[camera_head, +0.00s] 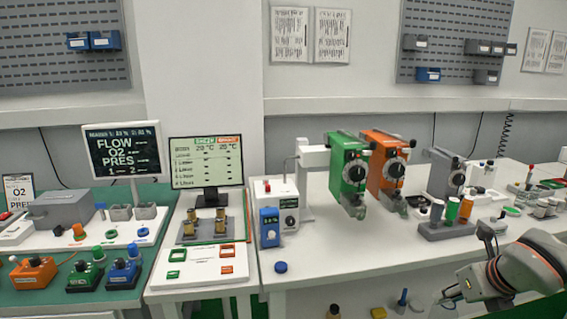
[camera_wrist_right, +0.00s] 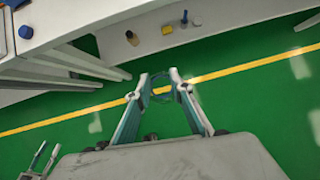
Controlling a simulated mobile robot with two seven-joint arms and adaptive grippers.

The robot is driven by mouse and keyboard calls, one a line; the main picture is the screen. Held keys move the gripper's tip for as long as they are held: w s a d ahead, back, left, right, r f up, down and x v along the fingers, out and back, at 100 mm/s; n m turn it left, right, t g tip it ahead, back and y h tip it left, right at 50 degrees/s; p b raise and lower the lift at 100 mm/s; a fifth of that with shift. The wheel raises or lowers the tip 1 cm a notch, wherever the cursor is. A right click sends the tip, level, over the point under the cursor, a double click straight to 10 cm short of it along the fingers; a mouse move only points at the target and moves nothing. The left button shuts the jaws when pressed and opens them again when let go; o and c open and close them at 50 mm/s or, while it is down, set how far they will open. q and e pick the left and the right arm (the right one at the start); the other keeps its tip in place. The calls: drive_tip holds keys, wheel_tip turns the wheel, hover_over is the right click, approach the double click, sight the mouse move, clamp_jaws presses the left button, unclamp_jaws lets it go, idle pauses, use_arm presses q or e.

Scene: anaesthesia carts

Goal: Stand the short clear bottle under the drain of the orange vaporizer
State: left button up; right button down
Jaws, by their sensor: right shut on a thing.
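The orange vaporizer (camera_head: 385,163) hangs on the rail at the back of the white bench, just right of a green vaporizer (camera_head: 347,172). Its lower end, with a small glassy part (camera_head: 399,206), sits low over the bench top. My right gripper (camera_head: 443,297) is low at the front edge of the bench, well in front of the orange vaporizer. In the right wrist view its fingers (camera_wrist_right: 161,78) are closed around a faint see-through thing (camera_wrist_right: 160,88), which looks like the short clear bottle; its outline is hard to make out.
A grey rack (camera_head: 446,231) with coloured-cap bottles stands on the bench right of the vaporizers. A blue cap (camera_head: 281,267) lies near the front edge. A dark bottle (camera_wrist_right: 131,37) and a yellow item (camera_wrist_right: 166,29) stand below bench level. The bench front middle is clear.

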drive_tip(key=s+a+r+n+y, duration=0.1)
drive_tip(key=a+r+n+y, duration=0.15)
drive_tip(key=a, duration=1.65)
drive_tip(key=s+a+r+n+y, duration=0.1)
drive_tip(key=a+n, duration=0.2)
drive_tip(key=a, duration=1.6)
drive_tip(key=d+f+m+g+h, duration=0.5)
drive_tip(key=d+f+m+h, duration=0.5)
drive_tip(key=m, duration=1.1)
drive_tip(key=s+d+r+m+g+y, duration=0.1)
drive_tip(key=d+r+m+g+y, duration=0.1)
drive_tip(key=m, duration=0.8)
drive_tip(key=s+d+r+m+g+y, duration=0.1)
drive_tip(key=d+r+m+g+y, duration=0.2)
drive_tip(key=d+m+g, duration=0.3)
drive_tip(key=d+m+y, duration=0.1)
drive_tip(key=d+m, duration=0.1)
drive_tip(key=m, duration=0.2)
drive_tip(key=shift+d+r+y, duration=0.25)
drive_tip(key=shift+d+y, duration=0.1)
drive_tip(key=shift+d, duration=0.05)
